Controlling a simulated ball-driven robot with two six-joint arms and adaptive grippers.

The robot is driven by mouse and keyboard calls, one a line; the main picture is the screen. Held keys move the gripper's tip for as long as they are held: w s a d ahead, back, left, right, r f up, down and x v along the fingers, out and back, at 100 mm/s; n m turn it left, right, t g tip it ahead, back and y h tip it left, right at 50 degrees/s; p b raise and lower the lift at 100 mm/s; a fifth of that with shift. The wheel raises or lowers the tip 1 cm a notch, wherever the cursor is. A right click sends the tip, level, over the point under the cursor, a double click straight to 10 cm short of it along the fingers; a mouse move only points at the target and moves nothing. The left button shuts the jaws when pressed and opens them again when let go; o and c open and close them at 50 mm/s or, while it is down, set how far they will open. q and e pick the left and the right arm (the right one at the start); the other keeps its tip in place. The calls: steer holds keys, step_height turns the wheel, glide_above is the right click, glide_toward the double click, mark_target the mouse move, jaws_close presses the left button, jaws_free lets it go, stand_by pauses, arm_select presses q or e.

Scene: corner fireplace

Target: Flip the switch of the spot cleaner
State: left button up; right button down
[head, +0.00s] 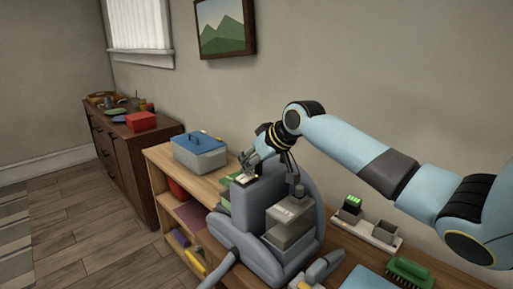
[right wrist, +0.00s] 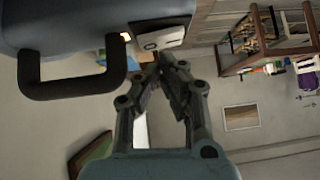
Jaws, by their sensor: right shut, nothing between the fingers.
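The spot cleaner (head: 258,222) is a grey-blue machine with a clear tank (head: 290,222) on the low wooden unit. A pale switch plate (head: 246,179) is on its top. In the right wrist view the spot cleaner's body (right wrist: 75,18) with a black handle (right wrist: 72,85) fills the upper left, and the pale plate (right wrist: 160,38) is just beyond my fingertips. My right gripper (head: 246,166) is shut and empty, its tips close to the plate; it also shows in the right wrist view (right wrist: 162,62). I cannot tell whether the tips touch it. My left gripper is not in view.
A grey box with a blue lid (head: 200,155) stands on the wooden unit (head: 160,160), left of the spot cleaner. A white tray (head: 365,232) and a green brush (head: 408,270) lie to the right. A dark dresser (head: 130,155) stands farther back left.

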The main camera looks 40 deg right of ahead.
mark_target(248, 175)
step_height(248, 175, up, 4)
steer(key=p, duration=0.3)
steer(key=shift+a+f, duration=0.1)
steer(key=shift+f, duration=0.15)
steer(key=a+b+v, duration=0.1)
steer(key=v, duration=0.9)
steer(key=shift+a, duration=0.3)
steer(key=shift+s+f, duration=0.15)
steer(key=shift+s, duration=0.05)
